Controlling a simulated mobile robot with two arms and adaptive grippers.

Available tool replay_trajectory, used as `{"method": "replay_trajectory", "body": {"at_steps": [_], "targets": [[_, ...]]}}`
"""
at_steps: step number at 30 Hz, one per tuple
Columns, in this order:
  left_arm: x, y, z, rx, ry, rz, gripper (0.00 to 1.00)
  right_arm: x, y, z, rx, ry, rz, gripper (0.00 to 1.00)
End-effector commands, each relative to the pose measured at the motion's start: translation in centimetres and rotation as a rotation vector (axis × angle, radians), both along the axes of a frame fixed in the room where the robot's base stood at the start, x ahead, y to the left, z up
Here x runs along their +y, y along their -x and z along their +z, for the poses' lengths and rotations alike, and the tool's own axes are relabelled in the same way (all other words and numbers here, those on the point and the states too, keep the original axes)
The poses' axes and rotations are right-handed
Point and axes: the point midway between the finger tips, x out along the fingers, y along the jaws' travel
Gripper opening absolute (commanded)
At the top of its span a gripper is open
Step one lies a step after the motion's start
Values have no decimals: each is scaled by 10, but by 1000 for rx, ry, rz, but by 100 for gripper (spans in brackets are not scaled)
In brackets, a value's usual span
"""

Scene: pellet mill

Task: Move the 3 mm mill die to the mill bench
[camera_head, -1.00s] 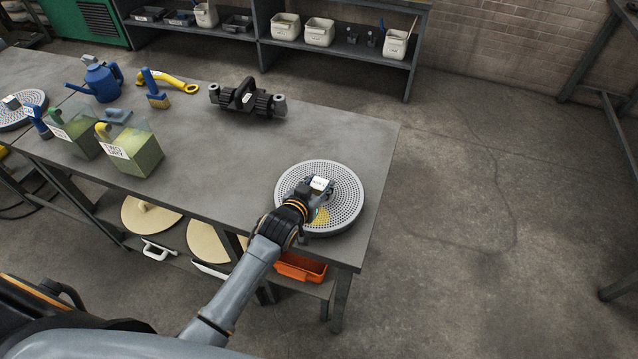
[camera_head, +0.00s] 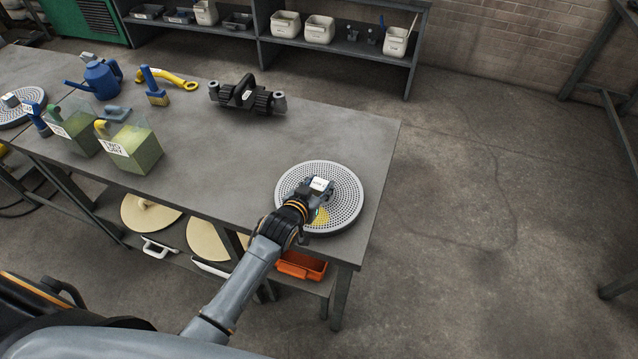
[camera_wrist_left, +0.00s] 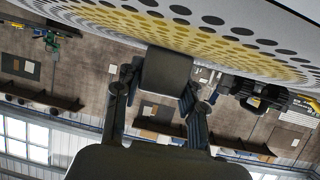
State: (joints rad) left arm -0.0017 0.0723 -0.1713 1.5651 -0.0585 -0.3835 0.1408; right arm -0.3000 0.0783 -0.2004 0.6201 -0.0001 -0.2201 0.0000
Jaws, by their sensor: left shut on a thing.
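A round grey perforated mill die (camera_head: 346,218) lies at the near right corner of the grey bench top (camera_head: 225,155), with a yellow patch on its face. Its white tag (camera_head: 319,183) is too small to read, so I cannot confirm 3 mm. My left gripper (camera_head: 315,190) is over its middle, shut on the die's dark central grip block. In the left wrist view the fingers (camera_wrist_left: 163,88) stand either side of that block (camera_wrist_left: 166,72), beside the perforated face (camera_wrist_left: 215,42). A second perforated die (camera_head: 22,112) lies at the far left. My right gripper is not in view.
A black roller assembly (camera_head: 247,97), a yellow wrench (camera_head: 165,77), a brush (camera_head: 154,90), a blue oil can (camera_head: 100,77) and clear bins (camera_head: 138,150) stand on the bench. An orange tray (camera_head: 300,266) is below. The floor at right (camera_head: 470,210) is clear.

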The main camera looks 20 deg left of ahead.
Motion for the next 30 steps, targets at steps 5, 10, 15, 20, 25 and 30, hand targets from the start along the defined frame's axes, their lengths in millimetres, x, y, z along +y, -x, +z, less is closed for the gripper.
{"method": "replay_trajectory", "body": {"at_steps": [5,10,15,20,25,30], "targets": [[-1,-5,10,-25,3,-1,0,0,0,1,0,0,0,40],[-1,-4,8,-19,3,-1,66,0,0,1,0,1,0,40],[0,-2,4,-11,1,0,66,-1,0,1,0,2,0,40],[0,3,-7,14,-2,1,85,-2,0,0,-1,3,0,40],[0,1,-3,7,-1,0,100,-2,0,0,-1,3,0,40],[0,1,-2,3,0,0,100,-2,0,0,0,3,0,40]]}}
